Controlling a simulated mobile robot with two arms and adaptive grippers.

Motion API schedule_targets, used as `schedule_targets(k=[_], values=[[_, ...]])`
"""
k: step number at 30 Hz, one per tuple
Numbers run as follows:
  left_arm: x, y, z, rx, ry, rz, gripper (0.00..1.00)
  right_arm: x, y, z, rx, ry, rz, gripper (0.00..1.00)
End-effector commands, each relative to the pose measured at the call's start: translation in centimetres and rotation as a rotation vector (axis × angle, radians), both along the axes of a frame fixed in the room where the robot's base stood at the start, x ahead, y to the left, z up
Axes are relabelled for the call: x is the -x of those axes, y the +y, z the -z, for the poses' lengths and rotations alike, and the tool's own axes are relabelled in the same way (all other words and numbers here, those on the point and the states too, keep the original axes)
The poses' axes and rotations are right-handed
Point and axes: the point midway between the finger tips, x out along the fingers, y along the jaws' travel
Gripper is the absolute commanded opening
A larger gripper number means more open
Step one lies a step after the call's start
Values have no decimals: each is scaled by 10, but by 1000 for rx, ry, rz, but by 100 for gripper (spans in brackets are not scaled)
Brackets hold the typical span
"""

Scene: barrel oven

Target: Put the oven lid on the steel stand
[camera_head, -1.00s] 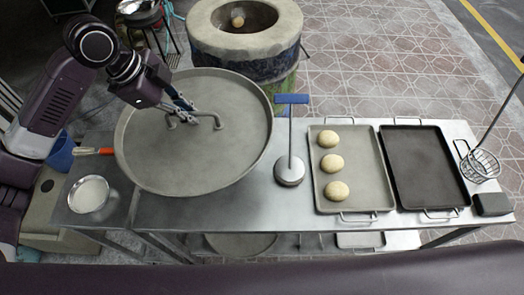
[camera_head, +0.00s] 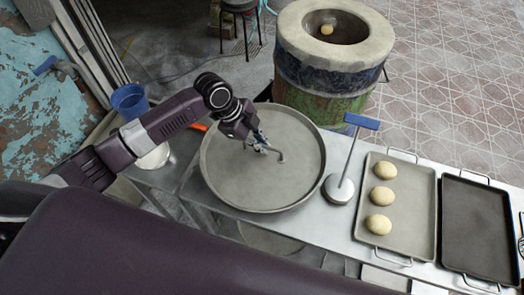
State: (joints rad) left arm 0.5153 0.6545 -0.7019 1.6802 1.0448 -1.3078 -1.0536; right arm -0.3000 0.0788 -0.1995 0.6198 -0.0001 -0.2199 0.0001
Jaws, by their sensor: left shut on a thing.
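The oven lid (camera_head: 235,182) is a large round grey metal disc with a raised rim and a bent bar handle (camera_head: 281,155). My left gripper (camera_head: 264,149) is shut on the handle near the lid's middle. The lid is over the left part of the steel table (camera_head: 310,222) and juts past its back edge. I cannot tell whether it touches the tabletop. The barrel oven (camera_head: 325,88) stands behind, its round mouth uncovered, with a pale dough ball (camera_head: 327,30) showing inside. My right gripper is not in view.
A blue-handled press (camera_head: 340,188) stands close to the lid's right edge. Right of it are a tray (camera_head: 366,200) with dough balls and an empty dark tray (camera_head: 480,230). A blue bucket (camera_head: 129,100) is at left, and a stool (camera_head: 239,6) is behind.

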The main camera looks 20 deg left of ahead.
Motion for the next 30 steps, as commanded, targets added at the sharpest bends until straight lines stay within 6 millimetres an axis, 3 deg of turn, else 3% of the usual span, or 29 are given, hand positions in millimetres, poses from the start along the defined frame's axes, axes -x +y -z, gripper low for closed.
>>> schedule_targets(k=[9, 18, 19, 23, 30], values=[[0, -1, 37, 1, 0, -1, 0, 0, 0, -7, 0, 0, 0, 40], [0, 0, 40, 1, -2, 0, 0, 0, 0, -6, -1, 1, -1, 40], [1, 0, 42, -1, 2, 1, 10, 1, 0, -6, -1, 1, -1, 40], [1, 0, 41, -1, 2, 1, 25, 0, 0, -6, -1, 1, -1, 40], [1, 0, 41, -1, 2, 0, 25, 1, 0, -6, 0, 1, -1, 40]])
